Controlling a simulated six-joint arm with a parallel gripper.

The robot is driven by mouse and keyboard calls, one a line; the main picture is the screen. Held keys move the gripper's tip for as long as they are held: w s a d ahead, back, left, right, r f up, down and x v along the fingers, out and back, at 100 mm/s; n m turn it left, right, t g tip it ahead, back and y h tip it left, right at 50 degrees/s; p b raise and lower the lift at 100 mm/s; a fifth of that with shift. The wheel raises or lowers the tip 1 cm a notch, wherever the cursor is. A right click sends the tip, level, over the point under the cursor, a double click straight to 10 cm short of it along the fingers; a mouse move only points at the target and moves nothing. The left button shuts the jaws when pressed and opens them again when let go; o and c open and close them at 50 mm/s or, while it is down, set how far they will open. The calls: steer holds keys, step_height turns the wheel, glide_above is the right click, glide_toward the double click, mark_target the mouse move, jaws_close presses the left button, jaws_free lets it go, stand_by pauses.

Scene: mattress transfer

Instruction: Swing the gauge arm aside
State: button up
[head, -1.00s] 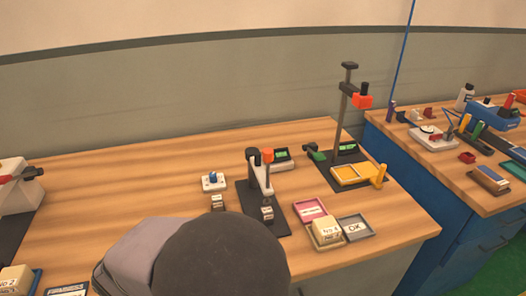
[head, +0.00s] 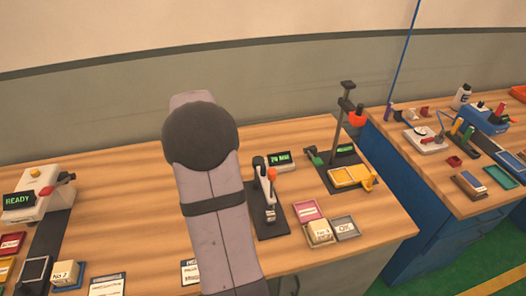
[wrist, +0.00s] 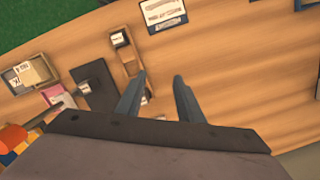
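The gauge stands on a black base plate (head: 269,228) right of my arm in the head view. Its pale gauge arm (head: 268,202) lies along the plate, with an orange knob (head: 271,174) near the dark pivot post. A display (head: 280,159) stands behind it. In the wrist view, my gripper (wrist: 157,88) is open and empty, its two dark fingers apart above the bench. My gripper is hidden in the head view.
A pink tray (head: 307,210), a tray with a tan labelled block (head: 319,230) and a grey OK tray (head: 346,227) lie right of the gauge. A tall stand (head: 340,125) rises behind them. A READY machine (head: 40,196) is at left.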

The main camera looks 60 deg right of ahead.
steer(key=s+d+r+m+p, duration=0.2)
steer(key=s+d+r+m, duration=0.15)
steer(key=d, duration=0.75)
step_height(320, 180, up, 4)
steer(key=f+m+h+p, duration=0.1)
steer(key=m, duration=0.1)
glide_above(263, 166)
steer(key=shift+d+r, duration=0.15)
steer(key=shift+r, duration=0.1)
steer(key=shift+f+p, duration=1.5)
steer(key=shift+f, duration=2.15)
jaws_close()
